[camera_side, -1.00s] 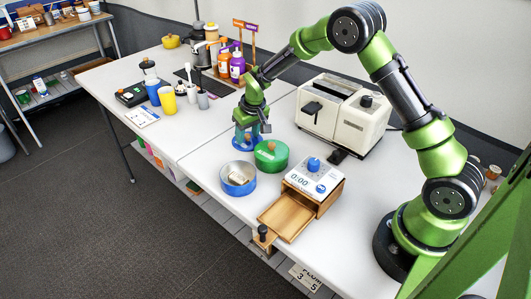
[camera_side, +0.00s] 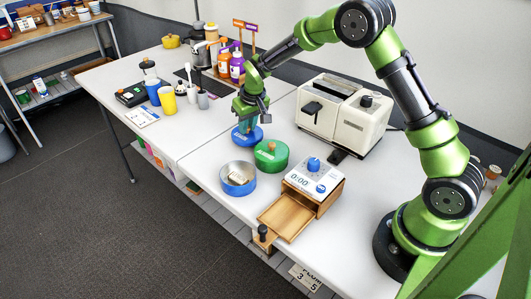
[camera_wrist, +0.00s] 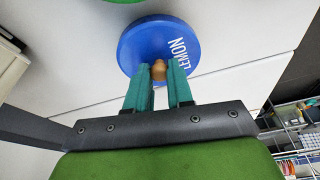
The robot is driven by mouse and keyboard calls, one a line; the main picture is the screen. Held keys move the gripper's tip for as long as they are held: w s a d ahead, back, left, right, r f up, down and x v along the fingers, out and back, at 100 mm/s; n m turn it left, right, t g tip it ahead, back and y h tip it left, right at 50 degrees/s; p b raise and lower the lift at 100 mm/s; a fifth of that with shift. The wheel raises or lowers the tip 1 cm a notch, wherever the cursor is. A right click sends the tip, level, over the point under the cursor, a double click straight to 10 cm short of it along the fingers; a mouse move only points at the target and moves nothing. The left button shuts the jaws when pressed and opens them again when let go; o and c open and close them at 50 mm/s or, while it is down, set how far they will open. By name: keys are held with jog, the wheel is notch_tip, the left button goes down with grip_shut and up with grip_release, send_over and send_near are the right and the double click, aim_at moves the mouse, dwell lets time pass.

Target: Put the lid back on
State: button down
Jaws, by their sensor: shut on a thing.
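A round blue lid (camera_side: 242,141) with a wooden knob (camera_wrist: 159,71) and the word LEMON on it shows in both views. My gripper (camera_wrist: 158,85) is shut on this knob, with a teal finger on each side. In the side view my gripper (camera_side: 249,122) points down at the lid, behind the green pot. I cannot tell whether the lid touches the table. A blue-sided round pot (camera_side: 238,188) stands open nearer the front edge, with a pale item (camera_side: 237,178) inside.
A green pot (camera_side: 271,160) with its lid on stands between my gripper and the wooden timer box (camera_side: 319,197), whose drawer (camera_side: 285,218) is pulled out. A cream toaster (camera_side: 343,118) is to the right. Cups and bottles stand at the back left. Table left of the open pot is clear.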

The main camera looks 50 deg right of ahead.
aim_at(243, 140)
notch_tip(243, 140, up, 7)
jog(key=shift+a+f, duration=0.1)
jog(key=shift+f, duration=0.1)
jog(key=s+a+r+n+y, duration=0.2)
jog(key=s+a+n, duration=0.4)
jog(key=s+a, duration=0.65)
jog(key=shift+n, duration=0.3)
jog(key=shift+x, duration=3.55)
jog(key=shift+s+a+f, duration=0.1)
jog(key=shift+a+f, duration=0.05)
jog(key=shift+f, duration=0.05)
jog(key=shift+c, duration=2.2)
grip_release()
jog(key=shift+r, duration=0.15)
